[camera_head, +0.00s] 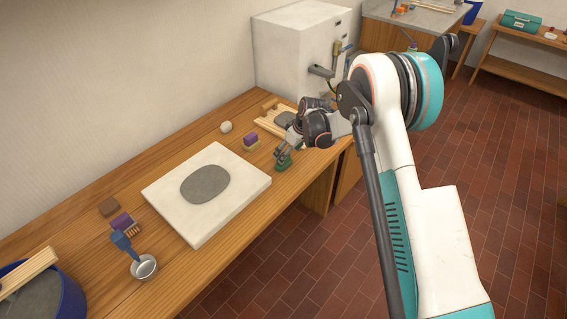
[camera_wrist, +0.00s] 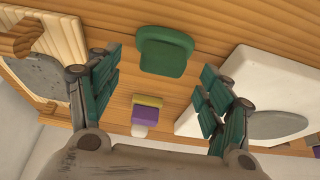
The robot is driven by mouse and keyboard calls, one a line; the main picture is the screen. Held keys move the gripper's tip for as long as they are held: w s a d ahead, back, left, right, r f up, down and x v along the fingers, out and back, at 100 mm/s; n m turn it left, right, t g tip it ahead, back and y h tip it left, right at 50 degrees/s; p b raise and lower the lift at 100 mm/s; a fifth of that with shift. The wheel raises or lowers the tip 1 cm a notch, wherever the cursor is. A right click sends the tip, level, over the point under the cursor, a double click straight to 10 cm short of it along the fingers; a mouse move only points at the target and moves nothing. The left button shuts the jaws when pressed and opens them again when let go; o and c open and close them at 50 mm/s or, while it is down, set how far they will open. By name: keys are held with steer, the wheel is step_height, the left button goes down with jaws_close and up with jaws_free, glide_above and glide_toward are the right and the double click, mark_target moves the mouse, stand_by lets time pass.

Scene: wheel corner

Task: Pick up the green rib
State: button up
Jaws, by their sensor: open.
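The green rib (camera_wrist: 164,52) is a small, rounded, flat-edged green piece on the wooden bench, at the upper middle of the wrist view. In the head view its green (camera_head: 283,167) shows just below my fingers, partly hidden by them. My gripper (camera_wrist: 160,72) is open, with one green-padded finger on each side of the picture and the rib showing in the gap between them, towards the tips. Nothing is held. In the head view my gripper (camera_head: 284,153) points down over the bench near its front edge. Whether the fingers touch the rib cannot be told.
A white slab (camera_head: 160,190) with a grey clay disc lies left of my gripper. A purple-and-yellow block (camera_head: 250,140) and a white ball (camera_head: 226,127) lie behind. A wooden board (camera_head: 270,122) is close to my arm. A metal bowl (camera_head: 144,268) stands at the front left.

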steer(key=b+x, duration=0.1)
steer(key=x, duration=0.3)
steer(key=shift+a+f+b, duration=0.25)
steer(key=shift+b, duration=0.15)
steer(key=shift+s+r, duration=0.1)
steer(key=shift+r, duration=0.05)
steer(key=c, duration=1.2)
steer(key=shift+o, duration=0.2)
step_height(320, 180, up, 20)
steer(key=p, duration=0.6)
